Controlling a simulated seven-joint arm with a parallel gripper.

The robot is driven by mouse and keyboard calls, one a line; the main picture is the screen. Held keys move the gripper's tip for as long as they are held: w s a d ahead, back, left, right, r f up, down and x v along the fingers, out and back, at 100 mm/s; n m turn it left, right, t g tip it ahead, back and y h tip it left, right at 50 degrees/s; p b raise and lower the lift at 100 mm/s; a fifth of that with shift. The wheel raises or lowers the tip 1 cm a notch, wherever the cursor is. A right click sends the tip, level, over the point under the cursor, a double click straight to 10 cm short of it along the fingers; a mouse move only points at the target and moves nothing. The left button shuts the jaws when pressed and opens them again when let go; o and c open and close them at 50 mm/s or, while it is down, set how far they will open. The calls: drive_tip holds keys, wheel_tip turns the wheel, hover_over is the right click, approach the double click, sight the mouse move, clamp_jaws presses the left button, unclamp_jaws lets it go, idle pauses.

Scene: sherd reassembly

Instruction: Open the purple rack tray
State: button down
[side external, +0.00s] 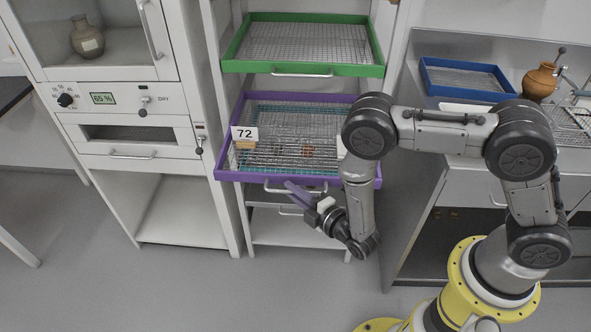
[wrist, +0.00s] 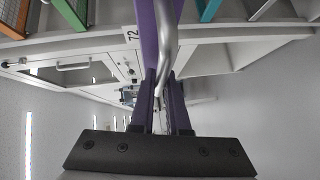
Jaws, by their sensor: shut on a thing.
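The purple rack tray (side external: 228,176) is a wire-mesh tray with a purple frame, in the middle level of the white rack in the side view. Its frame also shows in the wrist view (wrist: 148,40). A metal bar handle (wrist: 164,55) runs along its front. My gripper (side external: 292,187) is at this handle, below the tray's front edge. In the wrist view its two purple fingers (wrist: 163,100) are on either side of the bar, shut on it. The exact contact at the fingertips is hard to see.
A number 72 card (side external: 244,133) stands at the tray's left, with small sherds on the mesh. A green tray (side external: 300,69) is above. A white cabinet (side external: 120,120) stands left. A blue tray (side external: 465,78) and brown jug (side external: 539,82) are on the right counter. Floor in front is clear.

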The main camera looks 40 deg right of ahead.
drive_tip(key=s+a, duration=0.5)
drive_tip(key=shift+s+a, duration=0.2)
drive_tip(key=c, duration=0.9)
unclamp_jaws()
drive_tip(key=s, duration=0.5)
drive_tip(key=s+r, duration=0.1)
drive_tip(key=s, duration=0.1)
drive_tip(key=shift+s, duration=0.2)
